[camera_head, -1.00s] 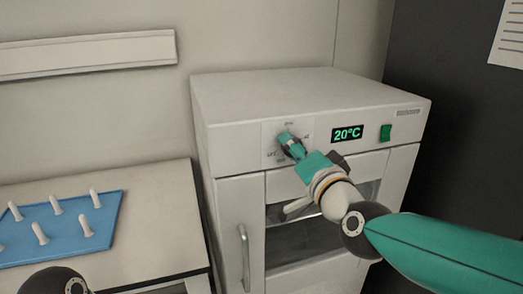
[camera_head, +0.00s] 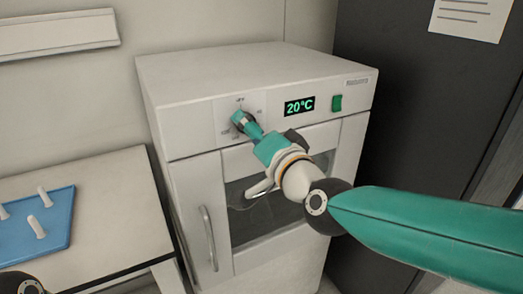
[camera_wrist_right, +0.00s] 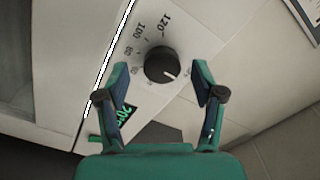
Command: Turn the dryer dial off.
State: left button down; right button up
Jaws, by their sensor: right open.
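The dryer (camera_head: 185,100) is a white cabinet, with the dial on the left of its top front panel. The dial is a round black knob, clear in the right wrist view (camera_wrist_right: 160,58), with a white pointer line towards the lower right of that picture. Numbers up to 120 ring it. My right gripper (camera_head: 242,121) is at the dial and hides much of it in the head view. In the wrist view its open green fingers (camera_wrist_right: 159,70) stand on either side of the knob, with gaps visible.
The dryer's display (camera_head: 299,106) reads 20°C, with a green switch (camera_head: 337,103) to its right. A door with a glass window and a handle (camera_head: 208,238) is below. A table with a blue peg board (camera_head: 60,232) stands left. A dark cabinet (camera_head: 400,110) stands right.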

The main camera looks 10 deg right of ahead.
jog(key=v, duration=1)
